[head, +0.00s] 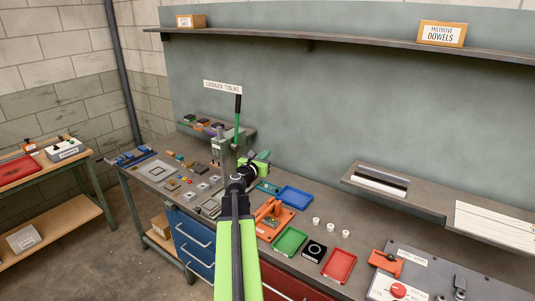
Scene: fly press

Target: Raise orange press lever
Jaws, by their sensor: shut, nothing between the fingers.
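A small orange press (271,216) stands on the bench just right of my arm. Its lever is too small to make out clearly, and my arm may hide part of it. My gripper (261,161) is the lime-green and black end of my arm. It is shut and empty. In the picture it lies above and slightly left of the orange press, over the back of the bench. I cannot tell its height or whether it touches anything. A grey press with a tall green lever and black grip (238,107) stands behind my gripper, partly hidden by it.
Blue (294,197), green (290,241) and red (340,266) trays and several white cups lie right of the orange press. A panel with a red button (398,290) and an orange piece (386,262) is at the lower right. A shelf (350,49) runs along the wall.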

